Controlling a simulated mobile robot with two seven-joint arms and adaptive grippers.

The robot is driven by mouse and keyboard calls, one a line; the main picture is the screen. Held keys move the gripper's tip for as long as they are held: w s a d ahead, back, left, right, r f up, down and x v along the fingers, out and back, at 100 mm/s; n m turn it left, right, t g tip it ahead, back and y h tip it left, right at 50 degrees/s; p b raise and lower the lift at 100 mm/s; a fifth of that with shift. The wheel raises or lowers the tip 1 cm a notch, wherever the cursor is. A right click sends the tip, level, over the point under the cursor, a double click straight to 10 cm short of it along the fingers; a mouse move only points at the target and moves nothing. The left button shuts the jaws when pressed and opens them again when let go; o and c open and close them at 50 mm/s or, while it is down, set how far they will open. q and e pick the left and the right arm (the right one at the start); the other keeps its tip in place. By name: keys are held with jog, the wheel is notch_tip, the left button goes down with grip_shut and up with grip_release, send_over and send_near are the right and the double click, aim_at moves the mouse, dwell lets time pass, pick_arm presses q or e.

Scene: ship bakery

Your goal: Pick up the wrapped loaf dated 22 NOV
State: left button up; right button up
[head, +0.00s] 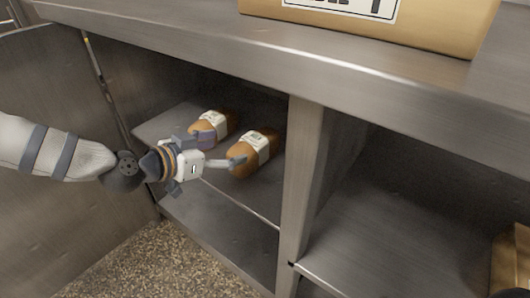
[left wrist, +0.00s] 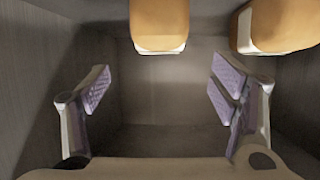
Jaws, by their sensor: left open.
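Two wrapped brown loaves with white labels lie on the shelf inside the open cabinet: a rear-left loaf (head: 222,119) and a front-right loaf (head: 262,150). The label dates are too small to read, so I cannot tell which is 22 NOV. My left gripper (head: 221,149) is open and empty just in front of them. Its fingertips overlap both loaves in the head view; contact is unclear. In the left wrist view, the open fingers (left wrist: 163,90) are apart, with one loaf (left wrist: 159,24) ahead between them and another loaf (left wrist: 280,24) at upper right.
A metal shelf (head: 164,126) bears the loaves. A vertical divider (head: 299,180) stands to their right, and the counter edge (head: 230,62) overhangs the opening. A large labelled tan item (head: 440,22) sits on top. A brown object (head: 511,260) is at far right.

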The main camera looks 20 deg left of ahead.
aim_at(254, 144)
pick_arm(q)
jog(key=b+x, duration=0.1)
jog(key=x, duration=0.2)
jog(key=b+x, duration=0.2)
jog(key=x, duration=0.2)
jog(key=f+b+x, duration=0.1)
jog(key=x, duration=0.3)
jog(key=shift+s+a, duration=0.15)
jog(key=shift+s, duration=0.05)
jog(key=shift+w+b, duration=0.25)
jog(key=shift+b, duration=0.05)
jog(key=shift+r, duration=0.15)
pick_arm(e)
jog(key=shift+g, duration=0.3)
jog(key=f, duration=0.1)
jog(key=s+f, duration=0.1)
jog(key=f, duration=0.2)
jog(key=shift+s+a, duration=0.25)
jog(key=shift+a, duration=0.1)
